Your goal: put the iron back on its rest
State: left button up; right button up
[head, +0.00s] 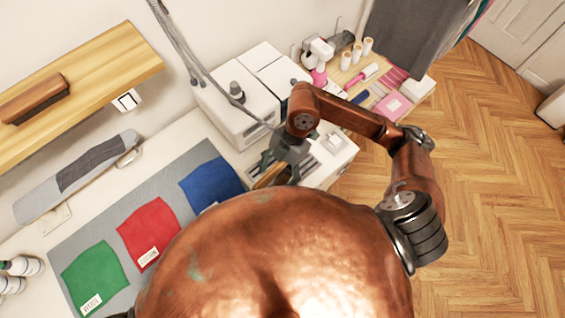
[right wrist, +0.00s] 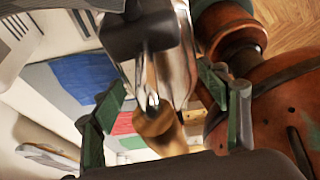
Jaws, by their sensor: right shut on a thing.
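My right gripper (head: 287,160) is at the right end of the work table, in front of the white machine. In the right wrist view, my right gripper (right wrist: 163,105) has its green-padded fingers on either side of the iron (right wrist: 160,122), which shows a wooden handle and shiny metal parts. In the head view only a brown bit of the iron (head: 270,177) shows; my copper body and the gripper hide the rest. A white unit with dark slots (head: 322,163) lies just right of the gripper; I cannot tell whether it is the iron's rest. My left gripper is not visible.
A grey mat (head: 88,237) holds green (head: 95,275), red (head: 148,232) and blue (head: 211,183) cloths. A sleeve board (head: 80,176) lies at the left. The white machine (head: 238,108) stands behind the gripper. A wooden side table (head: 415,98) carries spools and tools.

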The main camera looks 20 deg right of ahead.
jog(key=shift+r+m, duration=0.2)
jog(key=shift+m, duration=0.4)
jog(key=shift+w+d+t, duration=0.2)
jog(key=shift+w+t, duration=0.05)
jog(key=shift+t, duration=0.05)
jog(key=shift+w+d+f+p, duration=0.25)
jog(key=shift+w+d+f, duration=1.25)
jog(key=shift+w+f, duration=0.2)
jog(key=shift+w+d+f+p, duration=0.25)
jog(key=shift+w+d+f, duration=1.25)
jog(key=shift+w+f, duration=0.15)
jog(key=shift+w+d+f+p, duration=0.25)
jog(key=shift+w+d+f, duration=1.3)
jog(key=shift+w, duration=0.2)
jog(key=shift+f+p, duration=0.35)
jog(key=shift+f, duration=1.2)
jog(key=shift+c, duration=0.2)
jog(key=o, duration=2.1)
jog(key=shift+s+f, duration=0.15)
jog(key=shift+o, duration=0.2)
jog(key=shift+d, duration=0.1)
